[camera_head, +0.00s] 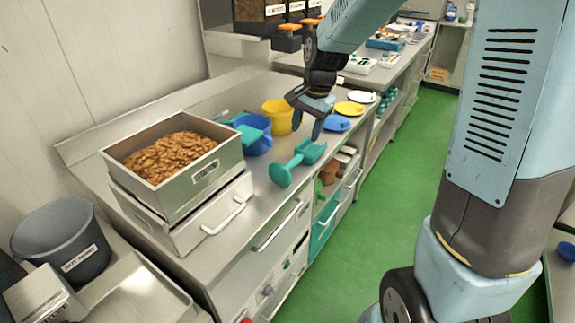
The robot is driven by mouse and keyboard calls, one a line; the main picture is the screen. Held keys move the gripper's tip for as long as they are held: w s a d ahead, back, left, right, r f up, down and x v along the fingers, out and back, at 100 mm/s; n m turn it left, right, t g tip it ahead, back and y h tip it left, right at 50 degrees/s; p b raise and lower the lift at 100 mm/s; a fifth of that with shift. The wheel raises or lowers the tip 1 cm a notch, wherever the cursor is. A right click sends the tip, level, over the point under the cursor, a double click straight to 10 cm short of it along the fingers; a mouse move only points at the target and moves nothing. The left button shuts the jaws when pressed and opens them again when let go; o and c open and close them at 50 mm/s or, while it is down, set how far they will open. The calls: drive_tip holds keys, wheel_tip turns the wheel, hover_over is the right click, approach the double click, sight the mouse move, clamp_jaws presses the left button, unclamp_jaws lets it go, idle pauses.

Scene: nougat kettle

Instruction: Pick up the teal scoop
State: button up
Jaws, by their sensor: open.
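A teal scoop (282,174) lies on the steel counter (244,212) near its front edge, with a rounded end toward the lower left and a broader end toward the upper right. My gripper (307,132) points down with its fingers apart and empty. In the picture it shows just above the scoop's broader end and looks apart from it. Another teal piece (248,132), perhaps a second scoop, rests in a blue bucket (262,146) to the left.
A yellow bucket (278,116) stands behind the blue one. A steel bin of nuts (188,192) stands left of the scoop. A grey bucket (63,244) stands lower left. The green floor (395,180) is clear.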

sight(294, 160)
drive_tip(key=f, duration=0.3)
drive_tip(key=w+a+f, duration=0.1)
drive_tip(key=f, duration=0.5)
drive_tip(key=shift+w+a, duration=0.2)
drive_tip(key=shift+a, duration=0.15)
drive_tip(key=shift+w+a+f, duration=0.2)
drive_tip(key=shift+f, duration=0.6)
drive_tip(key=shift+w+a+f, duration=0.2)
drive_tip(key=shift+a+f, duration=0.05)
drive_tip(key=shift+f, duration=0.6)
drive_tip(key=shift+w+a+f, duration=0.2)
drive_tip(key=shift+f, duration=0.6)
drive_tip(key=shift+c, duration=0.5)
clamp_jaws()
